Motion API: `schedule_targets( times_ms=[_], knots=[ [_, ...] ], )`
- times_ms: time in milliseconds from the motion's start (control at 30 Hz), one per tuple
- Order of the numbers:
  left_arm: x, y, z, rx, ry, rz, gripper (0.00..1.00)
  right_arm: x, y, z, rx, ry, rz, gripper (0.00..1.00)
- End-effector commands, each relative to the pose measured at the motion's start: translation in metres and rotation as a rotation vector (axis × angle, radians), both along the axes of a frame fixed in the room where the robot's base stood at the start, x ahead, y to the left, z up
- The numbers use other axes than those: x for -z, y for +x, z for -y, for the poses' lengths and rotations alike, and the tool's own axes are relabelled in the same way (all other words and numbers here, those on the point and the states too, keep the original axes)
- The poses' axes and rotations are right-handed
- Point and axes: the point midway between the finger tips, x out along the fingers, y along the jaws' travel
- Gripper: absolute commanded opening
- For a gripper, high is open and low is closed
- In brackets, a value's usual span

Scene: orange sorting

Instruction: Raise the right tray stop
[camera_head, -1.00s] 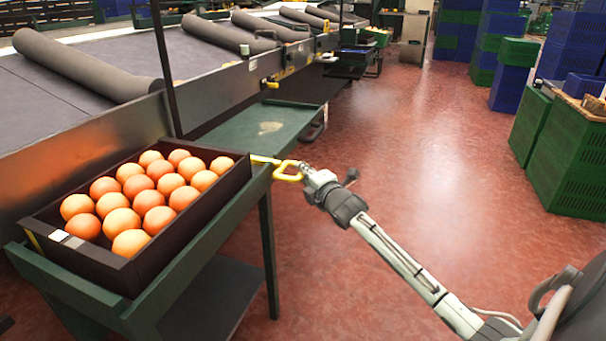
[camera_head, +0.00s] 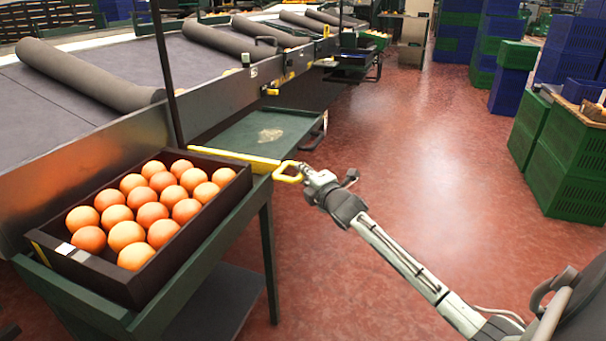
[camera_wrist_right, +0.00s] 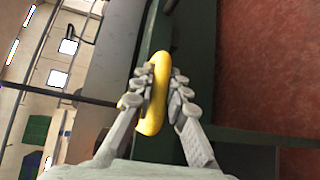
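The right tray stop is a yellow bar (camera_head: 236,158) with a yellow loop handle (camera_head: 288,172) at its right end. The bar shows raised along the far edge of the tray of oranges (camera_head: 205,228). My right gripper (camera_head: 303,170) is at the loop handle. In the right wrist view the yellow handle (camera_wrist_right: 157,95) lies between the fingers of the gripper (camera_wrist_right: 163,90), which close around it. The tray is a dark box with several oranges, resting on a green stand (camera_head: 205,265). My left gripper is not in view.
A green shelf (camera_head: 268,138) lies beyond the stop, below the grey sorting table (camera_head: 120,75). A thin dark post (camera_head: 166,75) rises behind the tray. Green crates (camera_head: 565,160) stand at the right. The red floor between is clear.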

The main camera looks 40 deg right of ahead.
Motion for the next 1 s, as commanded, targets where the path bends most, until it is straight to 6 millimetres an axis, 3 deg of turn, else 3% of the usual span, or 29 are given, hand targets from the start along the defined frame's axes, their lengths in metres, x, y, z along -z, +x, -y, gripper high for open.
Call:
schedule_targets(
  times_ms=[33,167,567,1000],
  knots=[
    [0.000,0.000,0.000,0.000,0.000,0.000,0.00,-0.008,0.001,0.001,-0.001,-0.004,0.014,0.19],
    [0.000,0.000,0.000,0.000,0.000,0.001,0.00,-0.007,0.001,0.001,0.000,-0.004,0.013,0.35],
    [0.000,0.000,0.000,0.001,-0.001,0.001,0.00,-0.004,-0.007,-0.001,0.000,-0.002,0.005,0.36],
    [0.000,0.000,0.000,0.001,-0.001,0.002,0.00,-0.016,-0.090,-0.018,-0.001,-0.003,0.005,0.36]
  ],
)
